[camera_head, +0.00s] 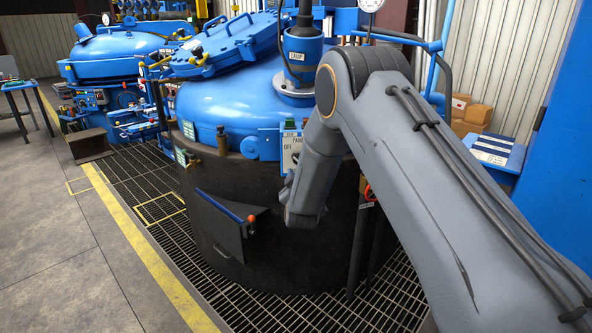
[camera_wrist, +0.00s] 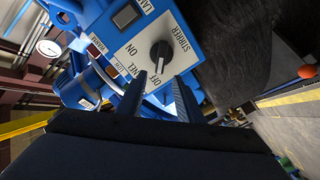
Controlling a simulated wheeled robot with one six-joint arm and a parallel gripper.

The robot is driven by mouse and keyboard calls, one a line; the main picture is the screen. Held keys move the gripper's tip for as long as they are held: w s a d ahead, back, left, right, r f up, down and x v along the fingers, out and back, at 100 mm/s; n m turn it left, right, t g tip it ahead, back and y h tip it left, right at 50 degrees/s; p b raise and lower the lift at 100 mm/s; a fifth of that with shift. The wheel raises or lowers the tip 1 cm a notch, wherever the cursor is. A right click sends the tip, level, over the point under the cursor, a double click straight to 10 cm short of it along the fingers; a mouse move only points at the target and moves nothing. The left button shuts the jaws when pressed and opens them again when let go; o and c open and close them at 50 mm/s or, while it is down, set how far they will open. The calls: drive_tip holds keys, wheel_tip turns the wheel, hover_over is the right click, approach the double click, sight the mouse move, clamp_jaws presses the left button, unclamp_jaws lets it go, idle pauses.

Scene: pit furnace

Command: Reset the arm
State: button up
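My arm reaches from the right in the head view, bent at the elbow, with its wrist low in front of the furnace's control panel (camera_head: 291,150). The arm hides the gripper's fingers there. In the wrist view my gripper (camera_wrist: 156,88) has its two dark fingers apart with a gap between them. They point at the white panel plate (camera_wrist: 185,65), marked STIRRER, ON and OFF. A black knob (camera_wrist: 160,52) with a white pointer line shows just beyond the fingertips. The pointer is towards the OFF side. Nothing is seen held; whether a finger touches the panel cannot be told.
The blue-lidded furnace (camera_head: 215,105) stands close before the arm. A gauge (camera_wrist: 48,48) and blue pipework lie near the panel. Grey floor (camera_head: 60,240) is clear at left.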

drive_tip(key=shift+d, duration=0.1)
drive_tip(key=s+d+m+g+h, duration=0.1)
drive_tip(key=s+d+m+g, duration=0.55)
drive_tip(key=s+d, duration=0.8)
drive_tip(key=s+d+m+g, duration=0.1)
drive_tip(key=s+d+g, duration=0.2)
drive_tip(key=s, duration=0.8)
drive_tip(key=s+d+m+g+h, duration=0.1)
drive_tip(key=s+d+g, duration=0.3)
drive_tip(key=s, duration=0.7)
drive_tip(key=s+d+m+g, duration=0.2)
drive_tip(key=s+d+g, duration=0.2)
drive_tip(key=s, duration=0.8)
drive_tip(key=shift+d+r+h, duration=0.2)
drive_tip(key=shift+d+h, duration=0.1)
drive_tip(key=shift+d, duration=0.5)
